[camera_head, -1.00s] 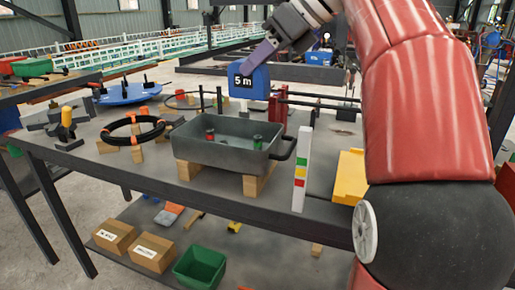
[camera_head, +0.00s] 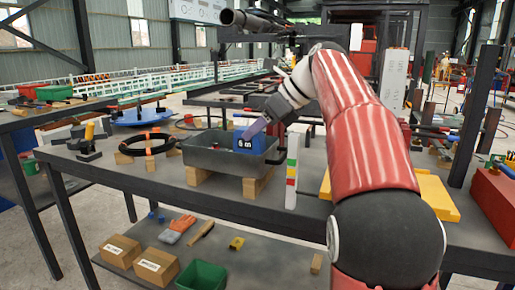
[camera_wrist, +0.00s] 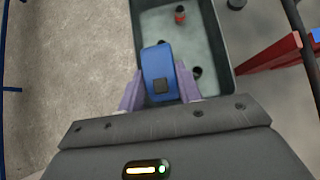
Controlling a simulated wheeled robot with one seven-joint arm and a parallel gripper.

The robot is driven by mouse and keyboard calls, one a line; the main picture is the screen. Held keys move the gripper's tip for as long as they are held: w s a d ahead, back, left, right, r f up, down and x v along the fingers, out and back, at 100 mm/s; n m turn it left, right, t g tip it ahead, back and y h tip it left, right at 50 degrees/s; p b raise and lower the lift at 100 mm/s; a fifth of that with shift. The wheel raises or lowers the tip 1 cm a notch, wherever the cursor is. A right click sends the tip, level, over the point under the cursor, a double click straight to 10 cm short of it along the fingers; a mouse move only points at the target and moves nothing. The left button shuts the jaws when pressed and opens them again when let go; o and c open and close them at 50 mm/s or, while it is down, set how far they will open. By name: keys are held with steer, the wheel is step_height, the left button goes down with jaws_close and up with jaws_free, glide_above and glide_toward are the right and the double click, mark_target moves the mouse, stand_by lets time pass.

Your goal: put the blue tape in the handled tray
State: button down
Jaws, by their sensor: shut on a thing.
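The blue tape (camera_head: 249,141), a tape measure marked 5 m, is at the right end of the grey handled tray (camera_head: 205,160) in the head view. My gripper (camera_head: 256,128) is shut on it from above. In the wrist view the tape (camera_wrist: 158,68) sits between my two purple fingers (camera_wrist: 159,88), over the near end of the tray (camera_wrist: 214,40). I cannot tell whether the tape touches the tray. A small red-topped item (camera_wrist: 180,14) and a dark one (camera_wrist: 196,72) are in the tray. The tray's handle is hidden.
The tray stands on wooden blocks (camera_head: 254,187) on the dark table. A black cable coil (camera_head: 146,143) lies to its left. A striped white post (camera_head: 291,172) stands close to its right, beside a yellow object (camera_head: 432,195). Boxes and a green bin (camera_head: 202,275) are on the lower shelf.

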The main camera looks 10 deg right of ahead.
mark_target(262, 136)
step_height(262, 136, down, 4)
steer(key=b, duration=0.4)
steer(key=shift+r, duration=0.25)
steer(key=c, duration=1.3)
jaws_free()
steer(key=shift+o, duration=0.2)
steer(key=shift+d+r+p, duration=0.1)
steer(key=shift+r+p, duration=0.15)
steer(key=shift+p, duration=0.05)
steer(key=p+v, duration=0.4)
steer(key=v, duration=0.7)
steer(key=shift+s+d+p, duration=0.25)
steer(key=shift+p, duration=0.05)
